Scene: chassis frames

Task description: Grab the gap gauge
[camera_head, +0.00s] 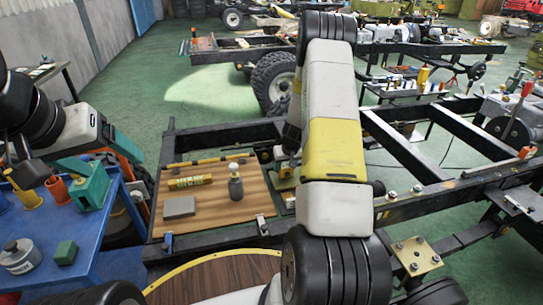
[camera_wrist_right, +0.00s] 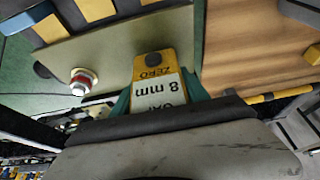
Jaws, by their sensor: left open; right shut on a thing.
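The gap gauge (camera_wrist_right: 158,85) is a flat tag with a yellow end marked ZERO and a white face marked 8 mm, seen upside down in the right wrist view. My right gripper (camera_wrist_right: 160,98) is shut on it, with teal fingers on both sides. In the head view my right arm hides this gripper and the gauge. My left gripper (camera_head: 99,172) is open and empty, with teal fingers above the blue table at the left, away from the gauge.
The blue table (camera_head: 95,240) holds a green block (camera_head: 65,252) and a grey canister (camera_head: 19,257).

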